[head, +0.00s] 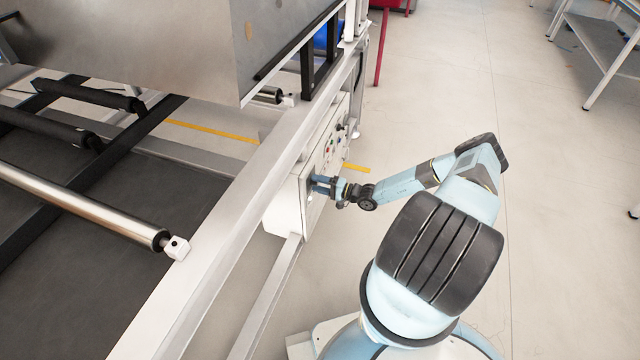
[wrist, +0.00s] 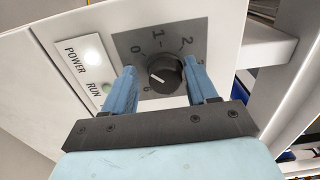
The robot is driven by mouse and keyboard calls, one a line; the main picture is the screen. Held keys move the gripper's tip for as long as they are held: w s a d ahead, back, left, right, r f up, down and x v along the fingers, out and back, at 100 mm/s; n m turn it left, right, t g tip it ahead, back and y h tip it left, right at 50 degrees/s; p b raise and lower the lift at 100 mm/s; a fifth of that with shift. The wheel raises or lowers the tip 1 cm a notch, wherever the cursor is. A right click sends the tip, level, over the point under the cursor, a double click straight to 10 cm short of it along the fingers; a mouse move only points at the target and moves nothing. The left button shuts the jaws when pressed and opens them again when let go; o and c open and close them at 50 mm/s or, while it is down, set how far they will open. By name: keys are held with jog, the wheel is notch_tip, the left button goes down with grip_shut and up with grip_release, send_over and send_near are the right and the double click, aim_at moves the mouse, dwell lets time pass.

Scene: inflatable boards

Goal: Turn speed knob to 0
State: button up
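The speed knob (wrist: 164,74) is a round black dial with a white pointer line, on a dark grey plate marked 0, 1, 2 and 6 in the wrist view. The line runs toward the upper left and lower right; which number it marks is hard to tell. My gripper (wrist: 162,85) is open, with one blue finger on each side of the knob. Gaps show between fingers and knob. In the head view my gripper (head: 322,184) is at the near end of the white control box (head: 286,210); the knob is hidden there.
A white label strip reading POWER and RUN, with a lit white lamp (wrist: 92,54) and a greenish lamp (wrist: 107,90), lies left of the knob. A long white machine beam (head: 225,213) runs beside the box. Open floor (head: 440,70) lies to the right.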

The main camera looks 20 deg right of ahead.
jog(key=shift+o, duration=1.2)
jog(key=shift+r, duration=0.1)
jog(key=shift+d, duration=0.1)
jog(key=shift+d, duration=0.1)
jog(key=v, duration=1.3)
jog(key=shift+s+d, duration=0.2)
jog(key=shift+d, duration=0.05)
